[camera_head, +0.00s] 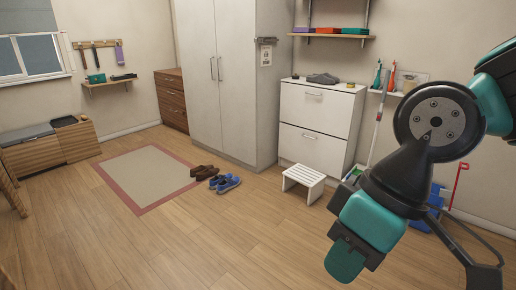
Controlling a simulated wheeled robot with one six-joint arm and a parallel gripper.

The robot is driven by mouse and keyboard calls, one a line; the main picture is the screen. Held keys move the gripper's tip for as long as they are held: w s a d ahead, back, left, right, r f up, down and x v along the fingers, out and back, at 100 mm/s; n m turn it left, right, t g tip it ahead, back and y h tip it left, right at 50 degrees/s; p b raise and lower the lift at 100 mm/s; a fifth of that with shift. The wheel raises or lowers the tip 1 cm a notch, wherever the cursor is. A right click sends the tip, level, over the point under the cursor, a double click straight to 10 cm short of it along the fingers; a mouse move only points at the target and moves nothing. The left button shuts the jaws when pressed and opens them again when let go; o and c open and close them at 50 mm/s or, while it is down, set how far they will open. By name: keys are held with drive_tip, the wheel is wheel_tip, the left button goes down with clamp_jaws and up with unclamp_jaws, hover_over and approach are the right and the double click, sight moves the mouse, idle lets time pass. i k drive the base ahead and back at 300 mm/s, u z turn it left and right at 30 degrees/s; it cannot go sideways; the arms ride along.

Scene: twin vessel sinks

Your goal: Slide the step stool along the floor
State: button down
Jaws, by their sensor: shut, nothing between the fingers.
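A small white step stool (303,184) with a slatted top stands upright on the wooden floor. It is in front of the white two-drawer cabinet (318,124), right of centre. My gripper (346,262) is in the right foreground, pointing down and left, with its teal fingers together and nothing held. In the picture it is below and to the right of the stool and apart from it. My arm hides part of the floor and wall at the right.
Blue shoes (225,183) and brown shoes (204,172) lie left of the stool, beside a beige rug with a red border (124,192). A broom (377,130) and a red-handled tool (459,182) stand at the right wall. The floor in front of the stool is clear.

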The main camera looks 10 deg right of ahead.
sight(314, 180)
drive_tip(key=z, duration=0.25)
drive_tip(key=i, duration=4.45)
drive_tip(key=u, duration=0.2)
